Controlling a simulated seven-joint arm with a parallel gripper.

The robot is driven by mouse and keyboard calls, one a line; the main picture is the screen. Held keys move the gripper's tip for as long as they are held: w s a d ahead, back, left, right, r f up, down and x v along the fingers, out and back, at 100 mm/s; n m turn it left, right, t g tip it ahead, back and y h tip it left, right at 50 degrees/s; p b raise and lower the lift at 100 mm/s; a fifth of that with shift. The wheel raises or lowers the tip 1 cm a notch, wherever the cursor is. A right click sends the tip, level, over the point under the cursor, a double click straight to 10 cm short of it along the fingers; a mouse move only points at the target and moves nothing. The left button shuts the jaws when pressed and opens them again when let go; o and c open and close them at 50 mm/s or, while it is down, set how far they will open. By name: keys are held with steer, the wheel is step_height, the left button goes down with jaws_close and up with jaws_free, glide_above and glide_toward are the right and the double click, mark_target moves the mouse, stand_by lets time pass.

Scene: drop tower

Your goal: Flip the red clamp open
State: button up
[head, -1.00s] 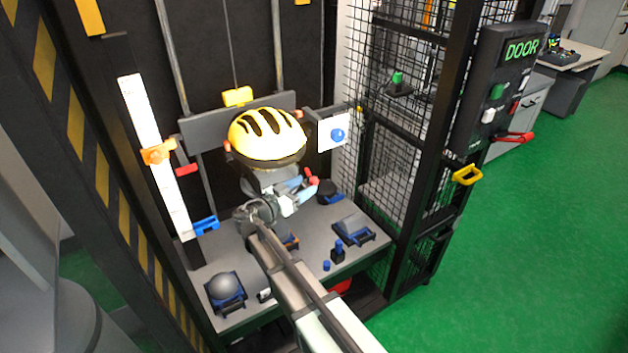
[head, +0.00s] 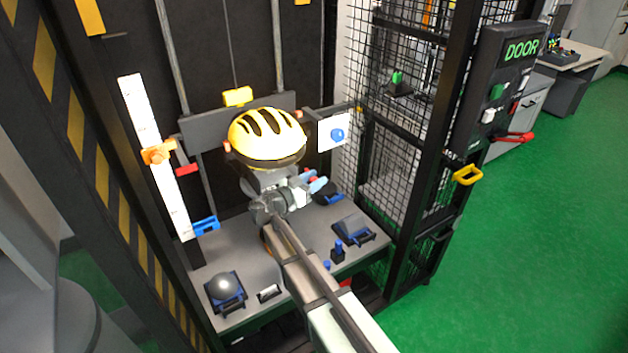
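The red clamp (head: 304,178) shows as a small red piece just below and right of the yellow helmet (head: 266,138), mostly hidden by my gripper. My gripper (head: 315,180) is at the clamp, its pale blue fingertips reaching past the red piece on the right. The fingers look apart, with the red piece between or just behind them; I cannot tell whether they touch it. The helmet sits on a grey carriage in front of the dark tower back. The clamp's exact position is hidden.
The grey table (head: 240,255) holds a grey dome (head: 224,287) at front left and blue-based blocks (head: 354,230) at right. A white scale (head: 153,150) stands left. A white plate with a blue knob (head: 337,134) is right of the helmet. A mesh cage (head: 400,120) bounds the right.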

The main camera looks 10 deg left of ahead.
steer(key=c, duration=0.6)
steer(key=shift+o, duration=0.2)
steer(key=shift+w+a+m+g+h, duration=0.1)
steer(key=shift+a+m+g+h, duration=0.25)
steer(key=shift+m+h, duration=0.2)
steer(key=shift+s+a+m+g+h, duration=0.1)
steer(key=shift+s+m+g+h, duration=0.15)
steer(key=shift+m+g+h, duration=0.7)
steer(key=o, duration=0.9)
steer(key=shift+o, duration=0.2)
steer(key=v, duration=1.4)
